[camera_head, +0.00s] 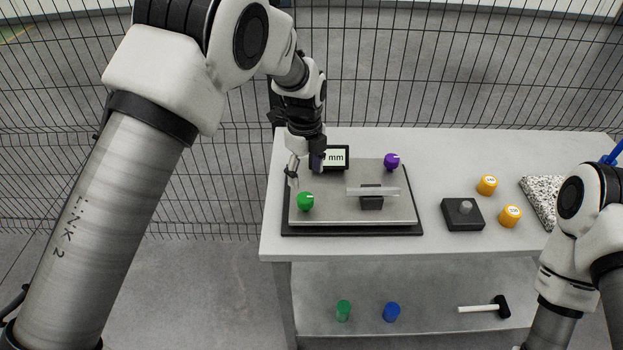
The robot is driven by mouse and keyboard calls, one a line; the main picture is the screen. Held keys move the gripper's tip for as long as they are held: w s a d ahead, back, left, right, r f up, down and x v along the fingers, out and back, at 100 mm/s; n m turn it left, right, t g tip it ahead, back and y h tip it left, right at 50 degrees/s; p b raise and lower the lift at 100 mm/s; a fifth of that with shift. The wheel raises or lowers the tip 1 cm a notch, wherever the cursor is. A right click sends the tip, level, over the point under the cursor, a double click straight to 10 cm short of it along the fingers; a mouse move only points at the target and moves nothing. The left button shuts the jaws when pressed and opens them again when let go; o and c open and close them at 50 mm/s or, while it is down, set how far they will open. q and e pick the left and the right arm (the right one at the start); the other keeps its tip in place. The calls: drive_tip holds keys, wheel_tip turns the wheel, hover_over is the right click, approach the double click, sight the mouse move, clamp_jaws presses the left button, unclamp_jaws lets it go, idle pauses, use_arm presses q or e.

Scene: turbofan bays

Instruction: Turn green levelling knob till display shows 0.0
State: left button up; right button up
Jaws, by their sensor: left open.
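The green levelling knob (306,202) sits at the front left corner of a grey metal plate (340,212). A small display (338,156) stands behind the plate; "mm" shows on it, but its number is hidden behind my left gripper. My left gripper (303,170) is open and points down, just behind and above the green knob, apart from it as far as I can see. A purple knob (391,161) is at the plate's back right. A clear level bar (373,189) sits on a black block on the plate. My right gripper is out of view.
Right of the plate are a black box with a grey knob (464,213), two orange-yellow pieces (487,185) and a speckled slab (539,197). The lower shelf holds a green cylinder (343,310), a blue cylinder (391,312) and a hammer (490,307). A wire fence (430,70) stands behind.

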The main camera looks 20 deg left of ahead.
sight(305, 198)
use_arm(q)
drive_tip(key=s+f, duration=0.1)
drive_tip(key=s+f+p, duration=0.1)
drive_tip(key=f, duration=0.1)
drive_tip(key=shift+s+d+p, duration=0.2)
drive_tip(key=shift+s+p, duration=0.1)
drive_tip(key=shift+s, duration=0.05)
drive_tip(key=f, duration=0.1)
drive_tip(key=w+f, duration=0.1)
drive_tip(key=f, duration=0.2)
drive_tip(key=shift+w+a, duration=0.1)
drive_tip(key=shift+w, duration=0.15)
drive_tip(key=shift+s+r, duration=0.15)
drive_tip(key=shift+r, duration=0.05)
drive_tip(key=shift+s+r, duration=0.15)
drive_tip(key=shift+s, duration=0.05)
drive_tip(key=c, duration=1)
drive_tip(key=shift+c, duration=0.7)
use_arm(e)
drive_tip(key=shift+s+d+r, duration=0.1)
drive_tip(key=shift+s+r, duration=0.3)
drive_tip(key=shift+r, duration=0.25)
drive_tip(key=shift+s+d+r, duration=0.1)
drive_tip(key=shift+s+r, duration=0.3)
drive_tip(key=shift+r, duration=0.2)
